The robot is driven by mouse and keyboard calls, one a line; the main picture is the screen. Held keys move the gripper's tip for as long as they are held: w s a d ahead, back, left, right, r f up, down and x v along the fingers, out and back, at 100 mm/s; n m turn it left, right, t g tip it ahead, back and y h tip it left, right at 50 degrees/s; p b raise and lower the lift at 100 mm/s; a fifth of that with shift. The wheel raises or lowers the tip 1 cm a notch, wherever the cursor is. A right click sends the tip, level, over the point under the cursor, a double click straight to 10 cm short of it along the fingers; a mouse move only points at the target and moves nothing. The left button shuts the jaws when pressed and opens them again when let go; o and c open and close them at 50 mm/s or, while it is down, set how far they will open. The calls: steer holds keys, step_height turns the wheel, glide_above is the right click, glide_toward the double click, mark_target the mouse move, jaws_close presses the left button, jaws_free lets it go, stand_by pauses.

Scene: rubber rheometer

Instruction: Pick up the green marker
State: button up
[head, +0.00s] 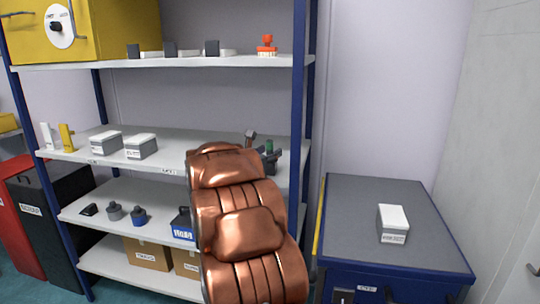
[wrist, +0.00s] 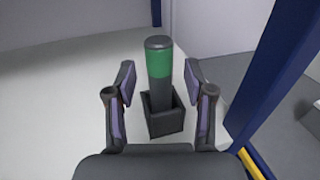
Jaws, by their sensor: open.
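The green marker (wrist: 159,66) stands upright in a small dark square holder (wrist: 165,118) on the shelf in the wrist view. It has a dark body with a green band and a dark top. My gripper (wrist: 159,76) is open, with one finger on each side of the marker and a gap showing on both sides. My gripper (head: 262,140) is mostly hidden there behind my copper-coloured arm.
The middle shelf (head: 172,144) also holds two grey boxes (head: 123,145) and a yellow item (head: 67,138) at the left. A blue shelf post (wrist: 273,65) stands close to the right of the holder. A blue cabinet (head: 390,235) with a white-topped box (head: 393,223) is at the right.

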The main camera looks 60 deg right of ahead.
steer(key=shift+d, duration=0.45)
jaws_close()
